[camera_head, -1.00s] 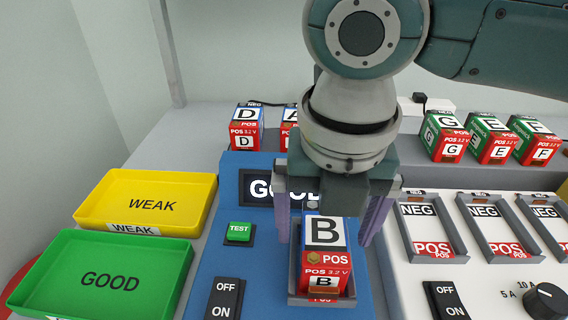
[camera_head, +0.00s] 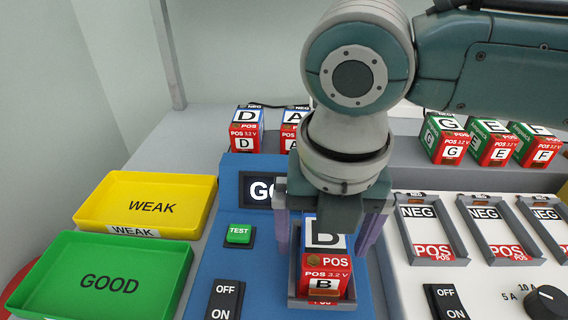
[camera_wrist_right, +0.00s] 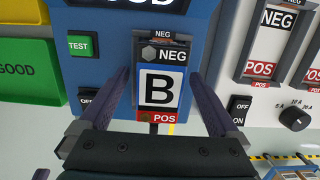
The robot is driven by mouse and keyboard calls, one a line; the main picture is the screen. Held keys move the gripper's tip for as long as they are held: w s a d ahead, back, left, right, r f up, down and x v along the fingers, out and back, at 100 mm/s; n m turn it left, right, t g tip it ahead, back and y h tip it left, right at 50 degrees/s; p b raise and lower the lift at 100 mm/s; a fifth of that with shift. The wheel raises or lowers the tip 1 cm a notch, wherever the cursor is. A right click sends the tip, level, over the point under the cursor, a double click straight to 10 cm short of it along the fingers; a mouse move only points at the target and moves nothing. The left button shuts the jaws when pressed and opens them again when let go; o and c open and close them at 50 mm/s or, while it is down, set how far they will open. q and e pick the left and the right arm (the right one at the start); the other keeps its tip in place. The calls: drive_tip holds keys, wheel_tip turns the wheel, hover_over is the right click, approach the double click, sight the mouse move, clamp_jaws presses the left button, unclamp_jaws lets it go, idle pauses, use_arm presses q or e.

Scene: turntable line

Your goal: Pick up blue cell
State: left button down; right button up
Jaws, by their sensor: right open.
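The blue cell B (camera_head: 325,268), with a blue and white top and a red POS front, sits in the tester slot (camera_head: 290,298) of the blue panel. My right gripper (camera_head: 328,240) is open, with one purple finger on each side of the cell and its palm over the cell's far end. In the right wrist view the cell's top (camera_wrist_right: 160,88) lies between the two spread fingers (camera_wrist_right: 165,95), with gaps on both sides. Blue cell D (camera_head: 246,130) stands on the back ledge, and blue cell A (camera_head: 289,130) is partly hidden by my arm. My left gripper is not in view.
A yellow WEAK tray (camera_head: 205,208) and a green GOOD tray (camera_head: 180,258) lie at the left. Green cells G (camera_head: 446,137), E (camera_head: 492,142) and F (camera_head: 537,142) stand at back right. Empty slots (camera_head: 432,228) line the white panel. A display (camera_head: 258,190) is partly covered.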

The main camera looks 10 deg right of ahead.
drive_tip(key=shift+c, duration=0.2)
clamp_jaws()
idle(0.6)
